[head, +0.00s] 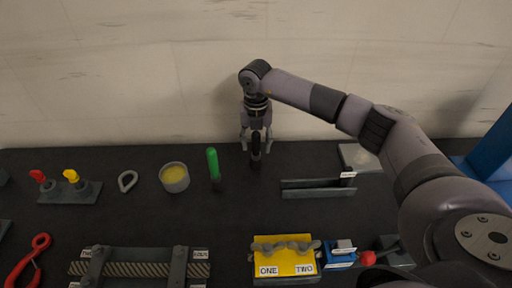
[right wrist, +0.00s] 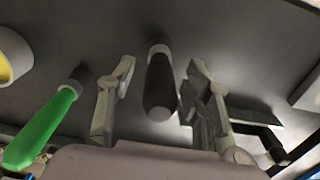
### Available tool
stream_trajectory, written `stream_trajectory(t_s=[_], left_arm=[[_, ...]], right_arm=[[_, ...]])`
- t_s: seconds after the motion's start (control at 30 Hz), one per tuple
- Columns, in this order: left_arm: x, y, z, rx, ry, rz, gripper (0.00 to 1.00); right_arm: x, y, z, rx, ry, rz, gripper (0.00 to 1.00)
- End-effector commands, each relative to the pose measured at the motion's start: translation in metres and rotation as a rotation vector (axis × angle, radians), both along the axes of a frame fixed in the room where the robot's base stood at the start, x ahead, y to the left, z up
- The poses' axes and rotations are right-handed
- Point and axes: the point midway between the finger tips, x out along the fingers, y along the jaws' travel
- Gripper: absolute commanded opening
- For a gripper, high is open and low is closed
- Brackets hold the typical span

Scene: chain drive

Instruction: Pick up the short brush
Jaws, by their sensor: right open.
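A dark, upright brush-like tool (head: 255,158), which looks like the short brush, stands at the back of the black table. My right gripper (head: 256,144) points down over it, open, with a finger on either side. In the right wrist view the dark handle (right wrist: 161,85) shows between the open fingers (right wrist: 163,72), with a gap on both sides. A green-handled tool with a dark end (head: 213,165) stands to its left; it also shows in the right wrist view (right wrist: 40,130). My left gripper is not in view.
A tub of yellow stuff (head: 174,178) and a grey ring (head: 127,181) are to the left. A dark rail holder (head: 318,189) stands to the right. A yellow ONE/TWO block (head: 284,262) and a chain fixture (head: 138,269) are in front. A wall rises behind.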

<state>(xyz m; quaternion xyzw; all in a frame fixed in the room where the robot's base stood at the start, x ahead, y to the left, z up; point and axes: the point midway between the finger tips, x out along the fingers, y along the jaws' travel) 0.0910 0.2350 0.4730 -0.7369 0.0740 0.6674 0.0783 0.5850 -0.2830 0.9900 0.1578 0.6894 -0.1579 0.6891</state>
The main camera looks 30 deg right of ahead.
Motion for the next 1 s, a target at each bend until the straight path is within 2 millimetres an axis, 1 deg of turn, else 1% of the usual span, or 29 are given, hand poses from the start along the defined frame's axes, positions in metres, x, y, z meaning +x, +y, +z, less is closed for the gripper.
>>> stream_trajectory(t_s=[0.03, 0.13, 0.37, 1.0], left_arm=[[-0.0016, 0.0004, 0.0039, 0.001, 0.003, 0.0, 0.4], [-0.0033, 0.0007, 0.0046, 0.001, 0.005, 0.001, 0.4], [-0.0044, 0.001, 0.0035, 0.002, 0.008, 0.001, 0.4], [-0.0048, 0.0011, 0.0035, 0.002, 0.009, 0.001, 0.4]], right_arm=[[-0.0005, 0.0, -0.005, 0.0, 0.003, -0.001, 0.46], [0.0001, 0.0002, -0.0119, 0.001, 0.0, 0.0, 0.46], [0.0004, 0.0, -0.0138, 0.0, -0.001, 0.001, 0.46], [0.0004, 0.0, -0.0133, 0.001, 0.0, 0.0, 0.03]])
